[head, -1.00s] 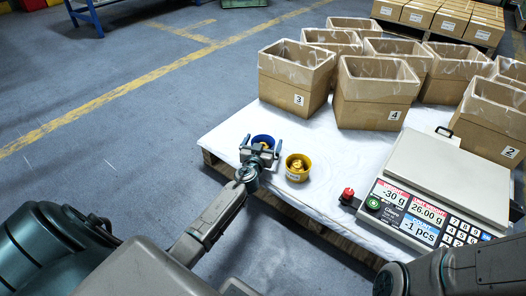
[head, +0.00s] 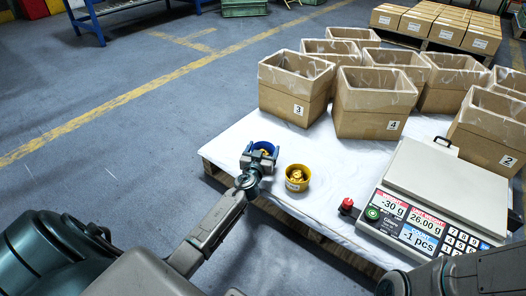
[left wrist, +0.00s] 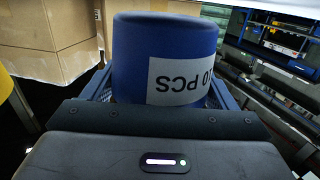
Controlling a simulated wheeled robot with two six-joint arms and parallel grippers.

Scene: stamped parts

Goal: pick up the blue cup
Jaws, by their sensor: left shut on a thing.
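My left gripper (head: 260,158) is shut on the blue cup. In the left wrist view the blue cup (left wrist: 165,50) fills the middle between the fingers, with a white label reading "0 PCS" upside down. Whether its base is clear of the surface I cannot tell. My right gripper is not in view; only part of my right arm shows at the lower right.
A yellow cup (head: 297,178) with brass parts stands just right of the blue cup. A counting scale (head: 445,185) and a red button (head: 347,206) are to the right. Cardboard boxes (head: 292,100) stand behind. White surface is free between the cups and boxes.

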